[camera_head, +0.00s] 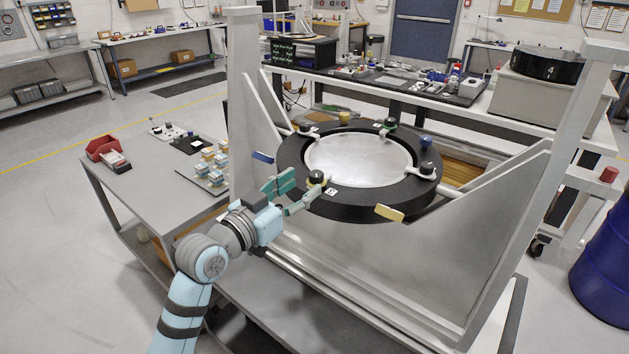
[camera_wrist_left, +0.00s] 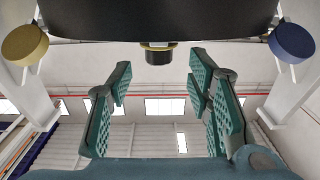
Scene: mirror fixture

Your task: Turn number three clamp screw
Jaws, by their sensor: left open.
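A round pale mirror (camera_head: 358,160) lies in a thick black ring (camera_head: 290,157) held by a grey frame. Clamps with black knobs sit around the ring: a near-left knob (camera_head: 316,177), a far-left one (camera_head: 304,127), a far one (camera_head: 390,122) and a right one (camera_head: 427,168). The small number labels are too small to read surely. My left gripper (camera_head: 301,187) is open and empty at the ring's near-left edge, close to the near-left knob. In the left wrist view, a black screw knob with a brass collar (camera_wrist_left: 158,55) hangs below the ring, ahead of the open fingers (camera_wrist_left: 160,80).
The grey frame (camera_head: 243,90) has uprights and sloping side plates around the ring. A yellow tab (camera_head: 389,213) and a blue tab (camera_head: 262,157) stick out from the ring. A side table (camera_head: 140,190) holds a red bin (camera_head: 103,147) and small parts. A blue drum (camera_head: 605,265) stands right.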

